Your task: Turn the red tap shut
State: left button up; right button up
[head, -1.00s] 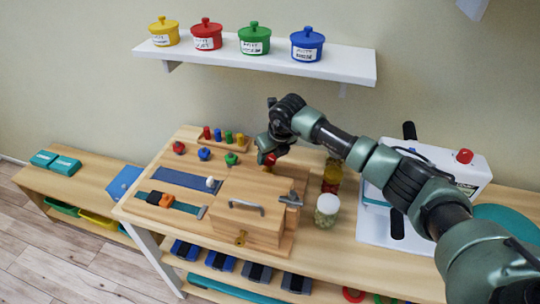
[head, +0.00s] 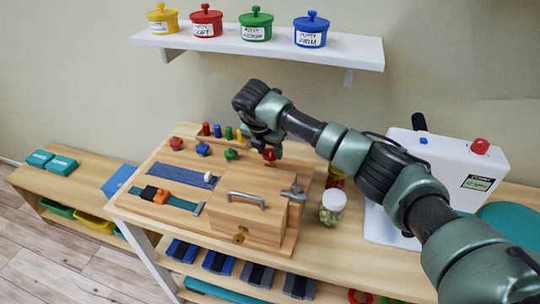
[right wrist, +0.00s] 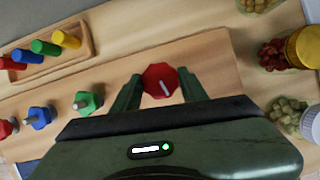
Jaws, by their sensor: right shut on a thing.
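The red tap is an octagonal red knob (right wrist: 160,80) with a pale line on its face. In the right wrist view it sits between the two green fingers of my right gripper (right wrist: 161,91), which are shut on its sides. The pale line runs slantwise. In the head view the red tap (head: 269,155) shows just below my right gripper (head: 267,147), on the right part of the wooden activity board (head: 280,225). The tap's stem and base are hidden. My left gripper is not in view.
A red knob (head: 176,143), a blue knob (head: 203,149) and a green knob (head: 231,154) stand left of the tap. Coloured pegs (head: 217,131) stand behind them. A jar (head: 332,207) and a white machine (head: 440,165) are at the right. A shelf (head: 350,52) with pots is above.

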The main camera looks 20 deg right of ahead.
jog(key=shift+a+m+g+h+b, duration=0.1)
jog(key=shift+m+g+h+b, duration=0.3)
jog(key=shift+m+b, duration=0.75)
jog(key=shift+m, duration=0.45)
jog(key=o, duration=1.4)
jog(key=shift+b+v, duration=0.3)
jog(key=shift+v, duration=3.6)
jog(key=shift+w, duration=0.1)
